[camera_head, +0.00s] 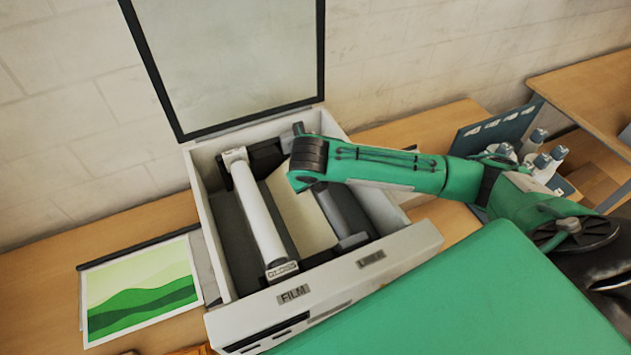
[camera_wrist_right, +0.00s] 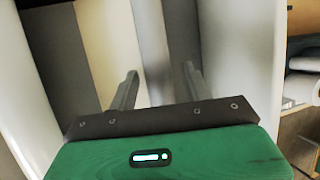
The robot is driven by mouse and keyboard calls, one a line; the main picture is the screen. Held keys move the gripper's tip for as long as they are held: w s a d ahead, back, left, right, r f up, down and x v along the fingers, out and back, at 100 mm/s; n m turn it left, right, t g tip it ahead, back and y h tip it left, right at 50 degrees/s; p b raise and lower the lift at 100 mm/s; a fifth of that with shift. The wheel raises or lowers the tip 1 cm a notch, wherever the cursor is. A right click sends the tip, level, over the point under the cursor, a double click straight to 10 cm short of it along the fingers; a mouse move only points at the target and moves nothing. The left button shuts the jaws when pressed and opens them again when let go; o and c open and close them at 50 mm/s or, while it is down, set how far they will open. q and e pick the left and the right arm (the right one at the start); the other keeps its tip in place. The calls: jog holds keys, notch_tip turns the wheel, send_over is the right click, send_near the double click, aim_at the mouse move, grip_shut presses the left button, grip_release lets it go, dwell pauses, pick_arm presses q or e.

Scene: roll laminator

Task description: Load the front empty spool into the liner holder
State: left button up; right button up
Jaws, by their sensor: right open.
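The laminator (camera_head: 425,240) stands open, with plates marked FILM (camera_head: 293,293) and LINER (camera_head: 370,259) on its front. A white roll (camera_head: 258,210) lies along the FILM side. On the LINER side a dark grey cylinder-like part (camera_head: 343,212) ends near a dark end block (camera_head: 353,241); I cannot tell whether it is a spool or part of the holder. My right arm reaches over this side and hides its back part. In the right wrist view my right gripper (camera_wrist_right: 158,78) is open, fingers pointing down into the laminator, with nothing clearly held. My left gripper is out of view.
Several pale rolls with grey caps (camera_head: 541,161) stand by a dark rack (camera_head: 497,130) at the right. The raised glass lid (camera_head: 230,60) is behind the laminator. A green landscape print (camera_head: 140,290) lies at the left. A green surface (camera_head: 470,300) fills the lower right.

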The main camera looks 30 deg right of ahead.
jog(key=b+v, duration=0.2)
jog(key=v, duration=0.9)
jog(key=shift+b, duration=0.3)
jog(key=shift+s, duration=0.15)
